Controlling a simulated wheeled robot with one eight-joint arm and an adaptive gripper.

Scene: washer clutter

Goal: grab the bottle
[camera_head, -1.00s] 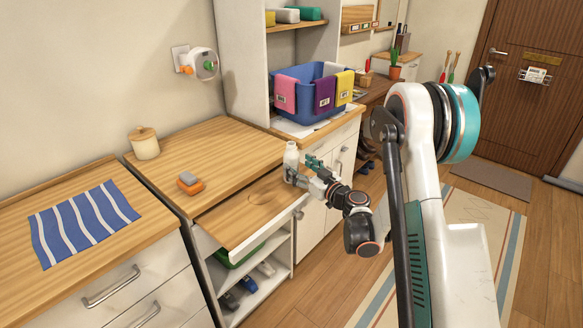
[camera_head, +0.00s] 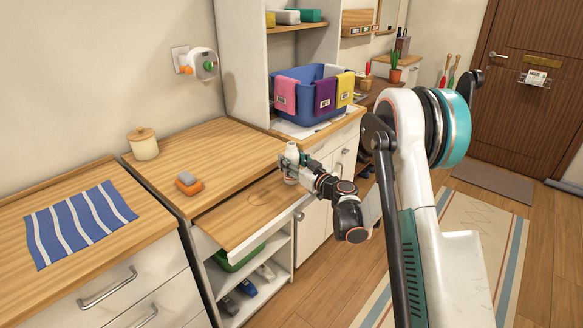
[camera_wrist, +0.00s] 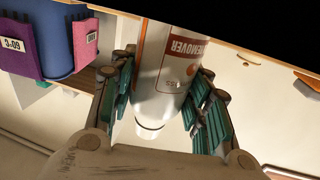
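A white bottle (camera_head: 292,148) with an orange and brown label stands at the far right end of the pull-out wooden board. In the wrist view the bottle (camera_wrist: 165,85) appears upside down, with "REMOVER" readable on its label. My gripper (camera_head: 291,163) is at the bottle, with its teal-padded fingers on either side of it. In the wrist view, narrow gaps show between the finger pads and the lower part of the bottle. Near the fingertips the pads are very close to it, and I cannot tell whether they touch.
A blue basin (camera_head: 308,98) with hanging cloths stands behind the bottle. A striped cloth (camera_head: 80,222) lies at left.

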